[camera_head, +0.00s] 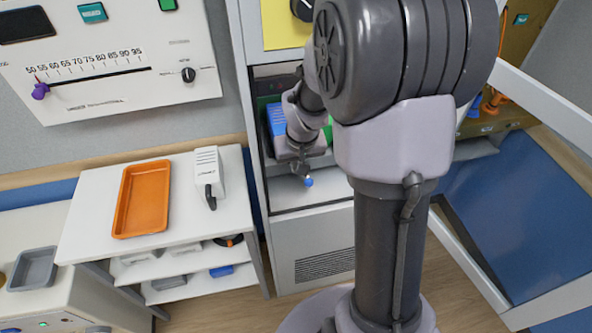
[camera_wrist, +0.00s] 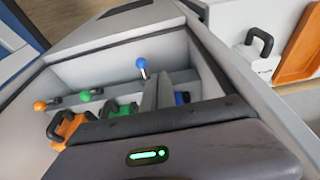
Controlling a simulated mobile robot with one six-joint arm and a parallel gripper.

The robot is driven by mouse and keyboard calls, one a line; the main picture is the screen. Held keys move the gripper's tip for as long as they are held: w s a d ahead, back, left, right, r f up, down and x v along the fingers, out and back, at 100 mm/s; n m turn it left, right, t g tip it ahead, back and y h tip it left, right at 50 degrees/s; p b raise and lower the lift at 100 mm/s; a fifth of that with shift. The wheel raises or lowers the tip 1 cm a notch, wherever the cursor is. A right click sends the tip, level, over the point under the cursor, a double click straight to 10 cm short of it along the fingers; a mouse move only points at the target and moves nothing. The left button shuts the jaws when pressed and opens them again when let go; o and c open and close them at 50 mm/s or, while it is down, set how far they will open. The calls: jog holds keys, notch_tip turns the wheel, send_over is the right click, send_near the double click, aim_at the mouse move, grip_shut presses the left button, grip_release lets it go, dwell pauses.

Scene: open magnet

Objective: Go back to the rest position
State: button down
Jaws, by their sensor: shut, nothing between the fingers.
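My gripper (camera_wrist: 166,76) shows in the wrist view as two grey fingers closed together, with nothing held between them. In the head view my gripper (camera_head: 303,172) is small and partly hidden, in the open bay of the tall cabinet (camera_head: 325,245). A blue ball knob (camera_wrist: 141,62) on a short metal stem stands just beyond the fingertips and appears apart from them. The same blue knob (camera_head: 308,182) shows just below my gripper in the head view. My arm covers much of the cabinet's right side.
In the bay are a green knob (camera_wrist: 85,95), an orange knob (camera_wrist: 39,105) and an orange handle (camera_wrist: 68,128). An orange tray (camera_head: 143,199) and a white handled block (camera_head: 207,176) lie on the white shelf unit at left. A grey-framed open door (camera_head: 545,100) stands right of my arm.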

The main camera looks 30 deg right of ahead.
jog(key=s+a+r+t+y+b, duration=0.1)
jog(key=s+a+r+t+b, duration=0.1)
jog(key=s+a+r+b, duration=0.6)
jog(key=s+a+f+m+y+b, duration=0.1)
jog(key=s+a+y+b, duration=0.1)
jog(key=s+a, duration=0.7)
jog(key=s+b, duration=0.1)
jog(key=s, duration=0.2)
jog(key=shift+t, duration=0.3)
jog(key=shift+f, duration=0.1)
